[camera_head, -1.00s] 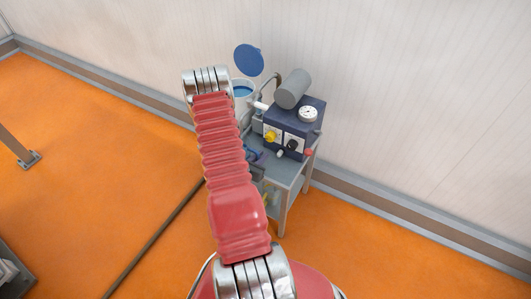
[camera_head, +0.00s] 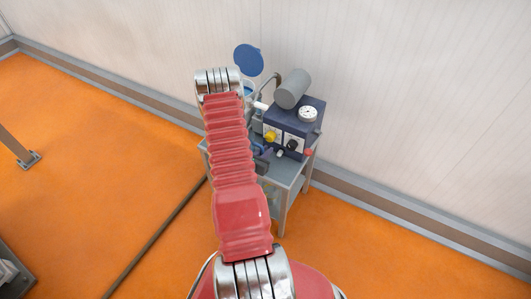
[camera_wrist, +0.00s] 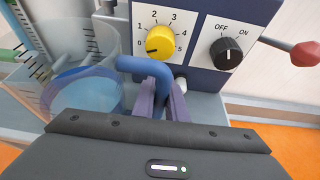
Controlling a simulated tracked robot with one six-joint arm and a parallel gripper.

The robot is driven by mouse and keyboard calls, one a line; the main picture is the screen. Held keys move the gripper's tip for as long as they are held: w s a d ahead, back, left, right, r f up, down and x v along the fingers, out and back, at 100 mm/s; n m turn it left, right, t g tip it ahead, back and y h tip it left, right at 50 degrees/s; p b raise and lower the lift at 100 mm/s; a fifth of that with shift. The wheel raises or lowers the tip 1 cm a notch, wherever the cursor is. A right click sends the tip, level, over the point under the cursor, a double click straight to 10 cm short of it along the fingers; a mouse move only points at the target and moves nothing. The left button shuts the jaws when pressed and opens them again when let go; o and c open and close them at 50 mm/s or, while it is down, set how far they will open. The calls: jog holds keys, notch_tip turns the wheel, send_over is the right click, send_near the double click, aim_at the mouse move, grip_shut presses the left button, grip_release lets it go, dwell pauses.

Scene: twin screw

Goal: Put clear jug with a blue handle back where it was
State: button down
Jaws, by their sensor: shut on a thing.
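In the wrist view the clear jug (camera_wrist: 82,88) stands at the left, see-through, with dark measuring marks and bluish contents or base. Its blue handle (camera_wrist: 140,66) reaches right, in front of the control box. My gripper (camera_wrist: 163,98) has its two purple fingers closed on the handle. The lower part of the handle is hidden by the fingers and the wrist housing. I cannot tell whether the jug's base touches the surface below. In the head view my arm covers most of the jug and gripper.
A grey trolley (camera_head: 285,172) carries a dark blue control box (camera_head: 292,122) with a yellow dial (camera_wrist: 160,42), a black on/off switch (camera_wrist: 227,53) and a red-tipped lever (camera_wrist: 304,52). A round blue lid (camera_head: 249,59) stands raised behind. Orange floor (camera_head: 110,150) is open at left.

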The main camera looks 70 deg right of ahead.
jog(key=c, duration=1.8)
grip_release()
jog(key=shift+f, duration=0.1)
jog(key=shift+o, duration=0.2)
jog(key=v, duration=1.2)
jog(key=shift+r, duration=0.2)
